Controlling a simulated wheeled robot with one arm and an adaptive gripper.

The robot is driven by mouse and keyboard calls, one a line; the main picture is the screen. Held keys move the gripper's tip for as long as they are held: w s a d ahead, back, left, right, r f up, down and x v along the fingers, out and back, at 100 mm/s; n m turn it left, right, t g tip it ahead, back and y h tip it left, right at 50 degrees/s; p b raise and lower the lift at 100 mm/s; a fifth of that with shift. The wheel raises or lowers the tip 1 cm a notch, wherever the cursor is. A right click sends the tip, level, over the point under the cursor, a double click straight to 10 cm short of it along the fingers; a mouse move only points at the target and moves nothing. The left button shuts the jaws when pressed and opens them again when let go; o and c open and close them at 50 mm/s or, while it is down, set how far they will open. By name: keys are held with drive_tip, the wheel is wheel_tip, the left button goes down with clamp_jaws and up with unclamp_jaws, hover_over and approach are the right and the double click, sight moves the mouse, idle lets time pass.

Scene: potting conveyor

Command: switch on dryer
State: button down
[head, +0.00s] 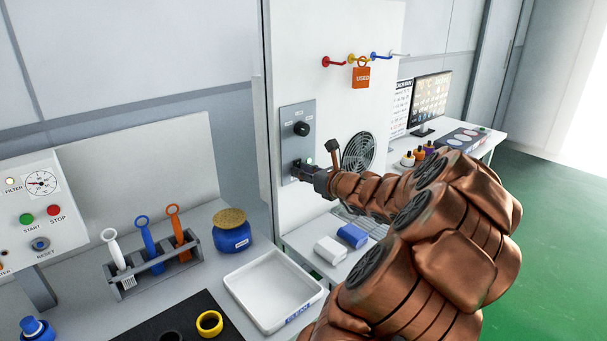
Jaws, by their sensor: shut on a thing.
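A grey control panel (290,115) is fixed to the white upright board (300,60). Its upper black rotary knob (301,129) shows clear of my gripper. My gripper (300,170) is at the lower part of the same panel, with its fingers shut on a dark control there. That control is mostly hidden by the fingers, so its setting cannot be told. A round fan grille (359,151) is in the board just right of my gripper, partly behind my arm. I see no readable dryer label.
My arm covers the lower right. On the left bench are a white tray (241,284), a blue jar (231,238), a tool rack (161,277) and a START/STOP box (80,187). An orange tag (361,77) hangs from hooks above. A monitor (431,101) stands behind.

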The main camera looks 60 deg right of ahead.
drive_tip(key=c, duration=1)
unclamp_jaws()
drive_tip(key=shift+o, duration=0.2)
drive_tip(key=shift+s, duration=0.15)
drive_tip(key=v, duration=1.1)
drive_tip(key=shift+s, duration=0.35)
drive_tip(key=shift+a, duration=0.1)
